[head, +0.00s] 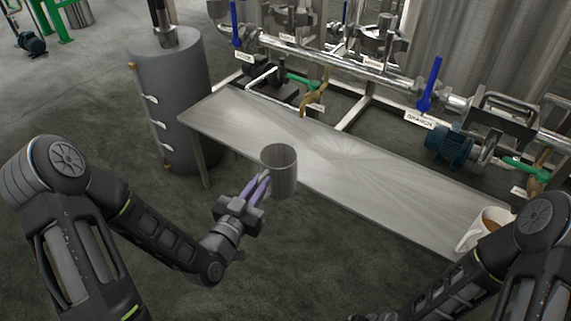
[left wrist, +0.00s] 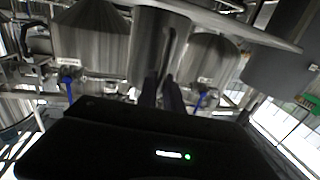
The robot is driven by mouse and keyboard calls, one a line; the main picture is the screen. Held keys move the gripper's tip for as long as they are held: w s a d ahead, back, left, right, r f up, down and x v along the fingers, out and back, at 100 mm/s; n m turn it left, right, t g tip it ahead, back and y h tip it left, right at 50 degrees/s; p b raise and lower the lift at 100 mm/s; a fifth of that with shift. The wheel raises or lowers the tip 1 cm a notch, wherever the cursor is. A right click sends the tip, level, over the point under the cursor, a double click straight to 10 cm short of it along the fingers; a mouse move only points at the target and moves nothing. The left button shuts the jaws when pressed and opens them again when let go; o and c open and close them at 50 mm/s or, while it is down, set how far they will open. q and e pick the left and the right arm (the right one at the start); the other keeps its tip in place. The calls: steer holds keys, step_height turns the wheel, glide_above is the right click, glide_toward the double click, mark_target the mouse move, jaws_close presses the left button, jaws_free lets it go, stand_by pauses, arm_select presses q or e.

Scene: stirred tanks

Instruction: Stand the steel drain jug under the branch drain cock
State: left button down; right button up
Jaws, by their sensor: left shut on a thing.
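The steel jug (head: 281,170) is a plain grey cylinder, held upright in the air at the near edge of the steel bench. My left gripper (head: 264,186) is shut on its left side. In the left wrist view the fingers (left wrist: 162,92) reach up to a grey metal cylinder (left wrist: 157,45), which looks like the jug. Two green-handled cocks with brass-coloured spouts show beyond the bench, one at the middle (head: 303,80) and one at the far right (head: 524,168).
The long steel bench (head: 345,165) is mostly bare between me and the pipework. A white mug (head: 487,228) with brown contents stands at its right end. A grey cylindrical tank (head: 172,95) stands at its left end. Blue-handled valves (head: 431,85) and a blue motor (head: 449,145) lie behind.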

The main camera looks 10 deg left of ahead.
mark_target(280, 163)
arm_select(q)
steer(key=w, duration=0.1)
steer(key=w+p, duration=0.1)
steer(key=w, duration=0.1)
steer(key=w+d, duration=0.1)
steer(key=w, duration=0.1)
steer(key=shift+w+d+r+p, duration=0.1)
steer(key=shift+w+r+p, duration=0.2)
steer(key=shift+p, duration=0.1)
steer(key=w, duration=0.3)
steer(key=w+d+b, duration=0.1)
steer(key=w, duration=0.2)
steer(key=w+b, duration=0.1)
steer(key=w, duration=0.1)
steer(key=shift+w+d+f, duration=0.2)
steer(key=shift+w+f, duration=0.1)
steer(key=shift+w, duration=0.25)
steer(key=shift+f+b, duration=0.9)
steer(key=shift+f, duration=0.9)
steer(key=c, duration=1.5)
jaws_free()
